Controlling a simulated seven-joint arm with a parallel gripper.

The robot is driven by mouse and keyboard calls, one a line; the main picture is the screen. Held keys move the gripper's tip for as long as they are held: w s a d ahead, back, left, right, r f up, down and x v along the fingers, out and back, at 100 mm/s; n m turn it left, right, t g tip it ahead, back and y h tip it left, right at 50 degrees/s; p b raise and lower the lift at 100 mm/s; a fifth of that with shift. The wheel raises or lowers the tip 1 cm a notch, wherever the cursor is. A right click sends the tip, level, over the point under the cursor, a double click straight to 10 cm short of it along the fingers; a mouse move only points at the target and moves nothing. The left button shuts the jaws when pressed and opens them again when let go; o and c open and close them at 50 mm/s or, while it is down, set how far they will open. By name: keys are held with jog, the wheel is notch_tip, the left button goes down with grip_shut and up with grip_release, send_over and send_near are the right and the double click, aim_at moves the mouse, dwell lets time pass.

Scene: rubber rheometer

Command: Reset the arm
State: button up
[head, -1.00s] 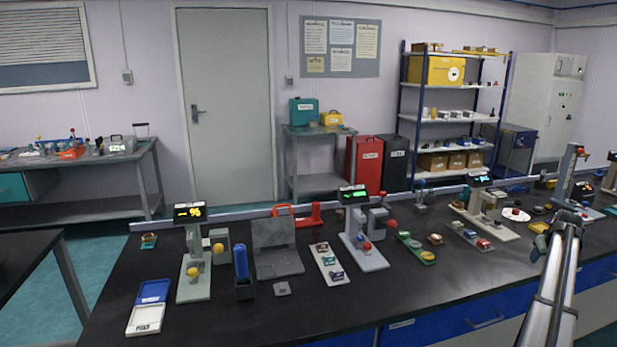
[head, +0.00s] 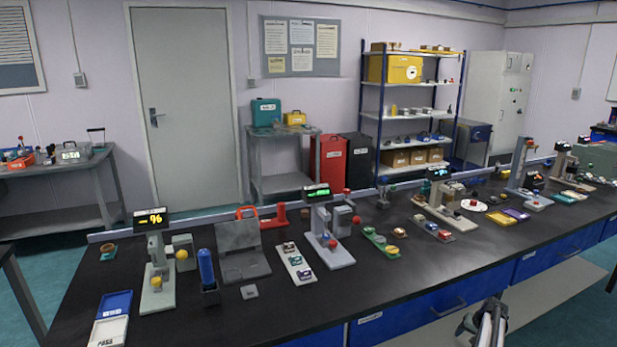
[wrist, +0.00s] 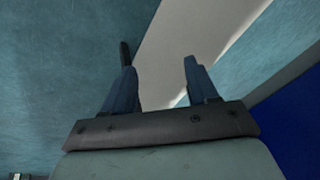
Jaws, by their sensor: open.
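My gripper (wrist: 158,64) is open in the wrist view, with its two dark blue fingers apart and nothing between them. Beneath it are teal floor (wrist: 60,70) and a pale flat surface (wrist: 190,40); a blue panel shows at the right. In the head view my arm (head: 489,325) is at the bottom edge right of centre, in front of the bench's blue drawers (head: 440,313) and below the black worktop (head: 370,275). The fingers are too small to make out there.
On the worktop stand several testing stations, among them one with a yellow knob (head: 157,284) and one with a green display (head: 317,191). A laptop-like grey device (head: 243,250) and a blue cylinder (head: 206,266) stand between them. Open floor (head: 550,330) lies right of my arm.

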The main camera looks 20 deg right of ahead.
jog(key=s+a+f+m+g+y, duration=0.1)
jog(key=s+a+f+m+y, duration=0.2)
jog(key=a+f, duration=1.1)
jog(key=s+a+f+m+g+y, duration=0.15)
jog(key=s+a+f+m, duration=0.35)
jog(key=a+f, duration=0.95)
jog(key=s+a+r+n+g, duration=0.2)
jog(key=s+a+n, duration=0.15)
jog(key=a, duration=0.95)
jog(key=s+a+r+n+g, duration=0.2)
jog(key=a+n, duration=0.3)
jog(key=a, duration=0.8)
jog(key=s+a+r+n+g+h, duration=0.2)
jog(key=s+a+r+n, duration=0.1)
jog(key=s+a+n, duration=0.2)
jog(key=s+a+r+n+g+h, duration=0.2)
jog(key=s+a+n, duration=0.3)
jog(key=s+a, duration=0.4)
jog(key=shift+s+r, duration=0.55)
jog(key=shift+s, duration=0.1)
